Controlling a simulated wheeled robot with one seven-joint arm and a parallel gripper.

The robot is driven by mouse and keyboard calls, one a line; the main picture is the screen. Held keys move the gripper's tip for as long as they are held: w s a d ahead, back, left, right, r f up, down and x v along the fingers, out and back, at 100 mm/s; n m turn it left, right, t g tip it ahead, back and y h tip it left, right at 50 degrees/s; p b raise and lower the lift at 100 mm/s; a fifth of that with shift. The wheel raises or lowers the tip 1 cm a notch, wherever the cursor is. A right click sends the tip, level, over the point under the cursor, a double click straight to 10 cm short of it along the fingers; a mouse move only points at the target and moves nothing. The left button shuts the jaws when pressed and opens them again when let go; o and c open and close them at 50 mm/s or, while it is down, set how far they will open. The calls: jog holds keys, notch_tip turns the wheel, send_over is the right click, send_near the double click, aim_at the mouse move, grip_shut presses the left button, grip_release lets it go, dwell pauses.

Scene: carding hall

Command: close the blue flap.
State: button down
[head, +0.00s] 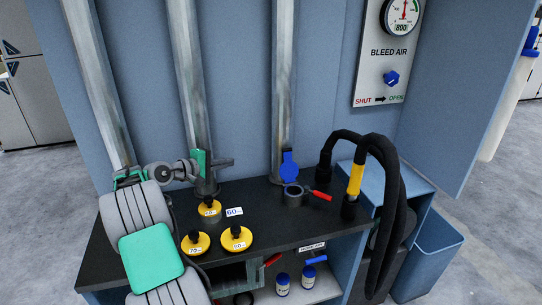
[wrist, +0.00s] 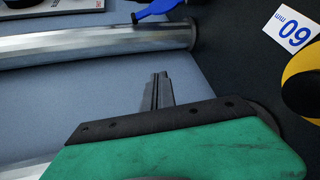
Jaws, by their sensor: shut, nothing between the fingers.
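The blue flap (head: 289,168) stands roughly upright at the lower end of the right-hand pipe (head: 285,90), just above a dark ring (head: 294,192) on the black bench top. In the wrist view part of the blue flap (wrist: 160,9) shows at the top edge, beside the pipe's end (wrist: 190,34); the rest is cut off. My gripper (head: 231,162) is in front of the middle pipe, left of the flap and apart from it. Its fingers (wrist: 160,80) are together with nothing between them in the wrist view.
Yellow discs (head: 236,238) and a "60" card (head: 234,212) lie on the bench (head: 262,225). A red handle (head: 320,195) sticks out right of the ring. Black hoses (head: 388,190) arch at the right. The bleed-air panel (head: 384,75) is on the wall above.

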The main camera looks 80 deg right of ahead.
aim_at(288, 165)
jog(key=s+d+f+g+p, duration=0.2)
jog(key=s+d+g, duration=0.1)
jog(key=s+d, duration=0.6)
jog(key=s, duration=0.4)
jog(key=shift+s+d, duration=0.4)
